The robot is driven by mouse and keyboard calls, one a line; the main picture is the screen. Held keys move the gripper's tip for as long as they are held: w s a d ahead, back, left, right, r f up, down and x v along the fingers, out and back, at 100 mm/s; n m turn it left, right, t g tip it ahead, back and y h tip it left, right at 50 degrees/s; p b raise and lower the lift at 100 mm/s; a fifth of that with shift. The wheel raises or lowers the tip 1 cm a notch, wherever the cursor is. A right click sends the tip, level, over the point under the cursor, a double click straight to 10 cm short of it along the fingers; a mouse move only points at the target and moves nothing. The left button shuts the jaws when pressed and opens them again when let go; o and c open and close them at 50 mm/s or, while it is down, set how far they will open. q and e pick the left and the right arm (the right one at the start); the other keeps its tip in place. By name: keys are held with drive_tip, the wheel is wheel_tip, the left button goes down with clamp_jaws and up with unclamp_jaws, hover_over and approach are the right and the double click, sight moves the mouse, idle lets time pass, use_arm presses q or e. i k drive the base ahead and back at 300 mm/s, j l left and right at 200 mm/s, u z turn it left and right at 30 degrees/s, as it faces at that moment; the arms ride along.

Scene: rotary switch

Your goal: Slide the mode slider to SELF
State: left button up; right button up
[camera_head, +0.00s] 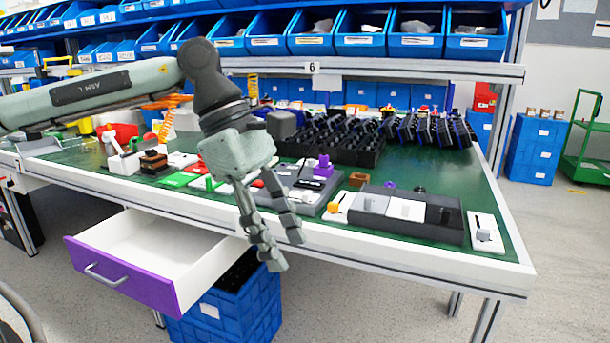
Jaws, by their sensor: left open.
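My left gripper (284,250) hangs fingers down at the table's front edge, above the open drawer's right side. Its two fingers are apart with nothing between them. A white plate with a dark slot and a grey knob (484,234) lies at the table's right end, well to the right of the gripper. Another white plate with a yellow knob (333,207) lies nearer, just right of the gripper. I cannot read labels, so I cannot tell which is the mode slider or where SELF is. My right gripper is not in view.
A grey panel with rocker-like blocks (405,211) lies between the two plates. A dark device (308,194) with a purple part sits behind the gripper. An open purple-front drawer (125,277) juts out below the green table (480,188). Black racks (335,142) stand behind.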

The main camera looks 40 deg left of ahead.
sight(307, 196)
drive_tip(key=i+j, duration=0.95)
